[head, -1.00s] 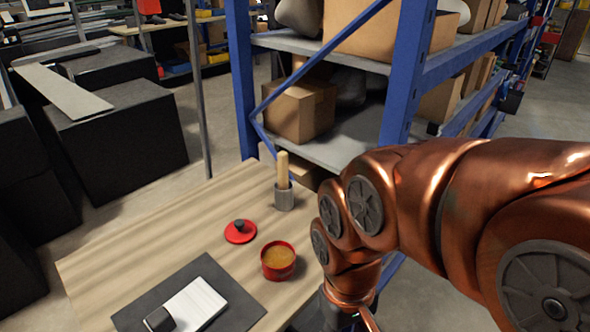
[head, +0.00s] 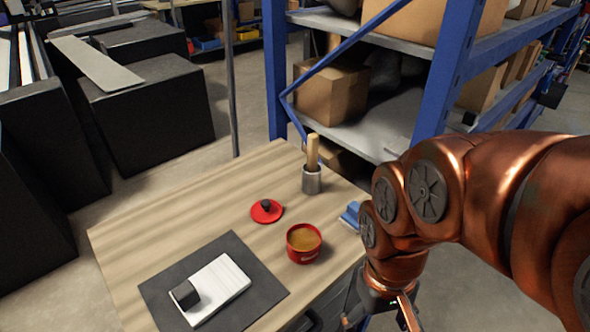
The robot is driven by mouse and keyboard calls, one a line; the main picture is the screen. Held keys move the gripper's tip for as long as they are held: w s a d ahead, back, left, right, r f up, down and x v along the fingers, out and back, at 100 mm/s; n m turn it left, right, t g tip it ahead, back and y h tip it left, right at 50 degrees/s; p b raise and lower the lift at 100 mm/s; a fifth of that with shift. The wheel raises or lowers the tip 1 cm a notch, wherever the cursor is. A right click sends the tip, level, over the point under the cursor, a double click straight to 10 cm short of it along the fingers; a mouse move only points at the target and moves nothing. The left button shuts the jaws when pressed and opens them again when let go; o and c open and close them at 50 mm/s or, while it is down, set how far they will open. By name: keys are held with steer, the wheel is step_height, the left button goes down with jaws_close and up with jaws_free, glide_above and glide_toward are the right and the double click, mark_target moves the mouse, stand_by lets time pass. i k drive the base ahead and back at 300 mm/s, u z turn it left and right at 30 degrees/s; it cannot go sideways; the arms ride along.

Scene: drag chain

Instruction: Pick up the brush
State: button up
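The brush (head: 312,152) stands nearly upright, wooden handle up, in a grey metal cup (head: 312,181) near the back right of the wooden table (head: 160,220). Its lower end is hidden inside the cup. My gripper (head: 385,318) is at the bottom edge of the head view, beside the table's right side. It is apart from the brush, lower in the picture and to its right. Only part of it shows, and its fingertips are cut off or too unclear to read.
A red open tin (head: 304,244) with brownish contents and a red lid (head: 266,211) lie in front of the cup. A blue object (head: 351,215) is partly behind my arm. A white block (head: 218,288) rests on a dark mat (head: 225,248). A blue-framed shelf (head: 275,70) stands behind.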

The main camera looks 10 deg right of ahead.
mark_target(312, 139)
steer(key=u, duration=3.45)
steer(key=k, duration=1.4)
steer(key=z, duration=1.2)
steer(key=i, duration=0.5)
